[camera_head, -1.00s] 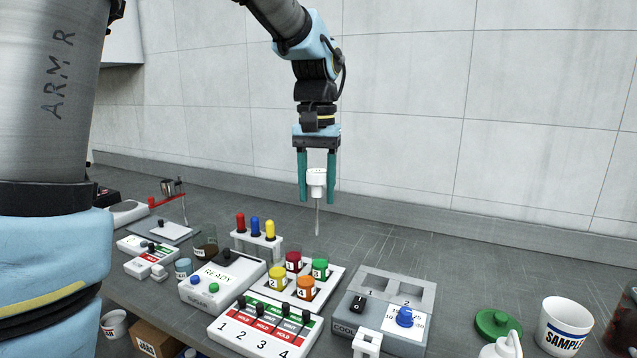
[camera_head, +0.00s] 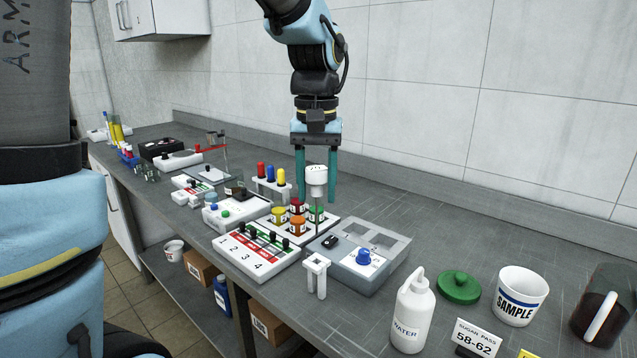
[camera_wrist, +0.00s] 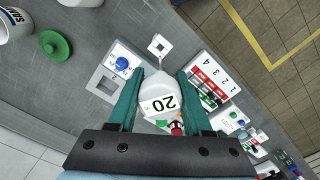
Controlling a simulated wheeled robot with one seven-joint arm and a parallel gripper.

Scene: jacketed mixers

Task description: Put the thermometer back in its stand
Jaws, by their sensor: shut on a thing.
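The thermometer (camera_head: 316,175) has a white round head and a thin probe pointing down. My gripper (camera_head: 317,194) is shut on its head and holds it upright above the bench. In the wrist view my gripper (camera_wrist: 158,82) has its two green fingers around the thermometer (camera_wrist: 158,98), whose display reads 20. The small white stand (camera_head: 316,264) with a square top stands at the bench's front edge, beside the cooling box. It shows in the wrist view (camera_wrist: 160,39) just beyond the thermometer head. The probe tip is apart from the stand in the head view.
The grey cooling box (camera_head: 377,271) with a blue knob is right of the stand. The switch panel (camera_head: 256,258) and a tray of colored jars (camera_head: 327,230) are left and behind. A water bottle (camera_head: 411,312), green lid (camera_head: 458,287) and sample cup (camera_head: 519,296) stand to the right.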

